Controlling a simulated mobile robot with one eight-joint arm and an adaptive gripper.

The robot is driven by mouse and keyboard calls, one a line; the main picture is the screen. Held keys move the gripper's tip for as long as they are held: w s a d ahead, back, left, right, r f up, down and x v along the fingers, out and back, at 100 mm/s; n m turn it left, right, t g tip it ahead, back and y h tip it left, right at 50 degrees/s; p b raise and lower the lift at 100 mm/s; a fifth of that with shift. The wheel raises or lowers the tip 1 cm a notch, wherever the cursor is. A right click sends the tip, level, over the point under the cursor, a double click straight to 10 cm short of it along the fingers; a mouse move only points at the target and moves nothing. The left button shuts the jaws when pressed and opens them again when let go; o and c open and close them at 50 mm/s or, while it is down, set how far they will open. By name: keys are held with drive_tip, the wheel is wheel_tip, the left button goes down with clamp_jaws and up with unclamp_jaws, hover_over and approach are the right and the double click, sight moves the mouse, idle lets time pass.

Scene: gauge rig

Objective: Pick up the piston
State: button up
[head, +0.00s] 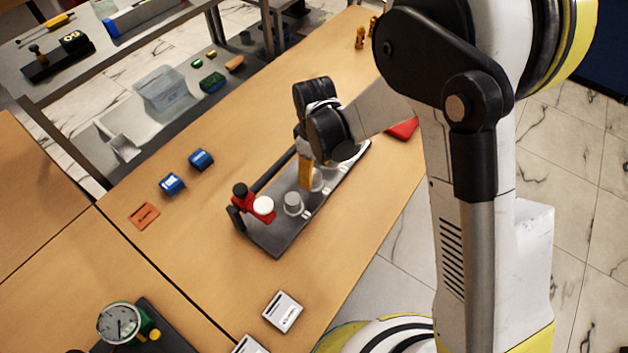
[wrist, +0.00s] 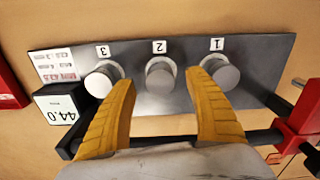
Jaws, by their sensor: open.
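Three grey metal cylinders, the piston-like parts, stand on a grey plate (head: 270,240). In the wrist view they stand by labels 3, 2 and 1: the left cylinder (wrist: 101,80), the middle cylinder (wrist: 160,76) and the right cylinder (wrist: 220,74). In the head view I see the near cylinder (head: 293,203) and part of the middle one (head: 317,181); my gripper hides the third. My gripper (wrist: 161,78) is open and empty. Its yellow fingers also show in the head view (head: 306,172), over the plate. In the wrist view the middle cylinder appears between the fingertips; their height above it is unclear.
A red slider with a white disc (head: 263,205) sits at the plate's near end, on a dark rail. A display reading 44.0 (wrist: 62,113) stands beside the plate. Blue blocks (head: 172,183) and an orange tag (head: 144,216) lie left. A dial gauge (head: 119,323) stands nearer.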

wheel_tip(320, 180, down, 3)
drive_tip(key=shift+r+b, duration=0.2)
drive_tip(key=shift+b, duration=0.1)
drive_tip(key=shift+r, duration=0.1)
drive_tip(key=c, duration=1.3)
drive_tip(key=shift+c, duration=0.2)
